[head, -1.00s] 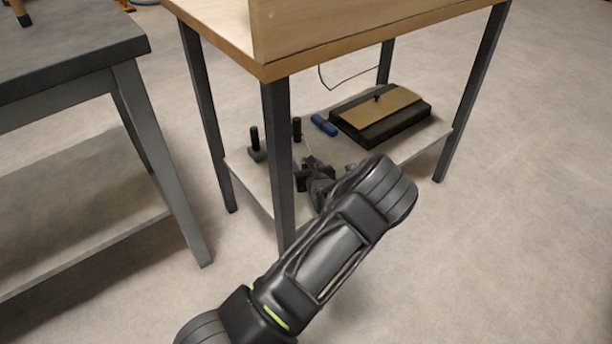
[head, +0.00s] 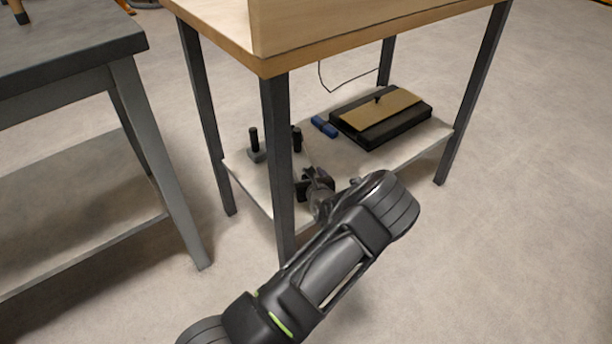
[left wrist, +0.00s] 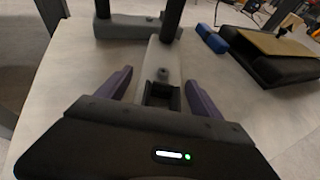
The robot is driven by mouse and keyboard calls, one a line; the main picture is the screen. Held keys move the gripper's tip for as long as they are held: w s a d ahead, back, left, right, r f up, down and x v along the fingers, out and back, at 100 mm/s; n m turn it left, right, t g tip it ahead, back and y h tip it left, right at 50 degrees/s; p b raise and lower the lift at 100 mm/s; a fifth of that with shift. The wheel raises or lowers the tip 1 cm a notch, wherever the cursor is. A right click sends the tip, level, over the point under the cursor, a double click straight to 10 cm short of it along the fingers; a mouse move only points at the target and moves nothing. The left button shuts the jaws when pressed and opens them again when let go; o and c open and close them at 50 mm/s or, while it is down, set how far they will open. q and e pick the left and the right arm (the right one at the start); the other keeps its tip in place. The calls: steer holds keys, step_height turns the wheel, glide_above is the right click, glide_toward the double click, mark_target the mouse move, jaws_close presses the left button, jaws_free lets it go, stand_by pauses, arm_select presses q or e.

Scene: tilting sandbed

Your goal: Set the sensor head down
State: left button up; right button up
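What I take to be the sensor head (left wrist: 117,27) is a grey crossbar with two upright black posts, on the white lower shelf in the left wrist view. A pale grey stem runs from it toward my left gripper and ends at a dark block. It also shows in the head view (head: 257,155), partly hidden behind the front table leg. My left gripper (left wrist: 158,80) has its two purple-grey fingers spread, one on each side of the stem with gaps visible. In the head view the left gripper (head: 317,184) is at the shelf's front. The right gripper is not in view.
A blue block (head: 323,127) and a black case (head: 408,125) with a tan top lie farther back on the shelf (head: 345,160). The front table leg (head: 279,165) stands close to my left gripper. A grey bench (head: 65,60) is at the left.

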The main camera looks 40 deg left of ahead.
arm_select(q)
steer(key=shift+s+d+r+p, duration=0.35)
steer(key=shift+d+p, duration=0.05)
steer(key=p+v, duration=0.4)
steer(key=v, duration=0.6)
steer(key=shift+s+d+r, duration=0.1)
steer(key=shift+s+d, duration=0.15)
steer(key=shift+d, duration=0.05)
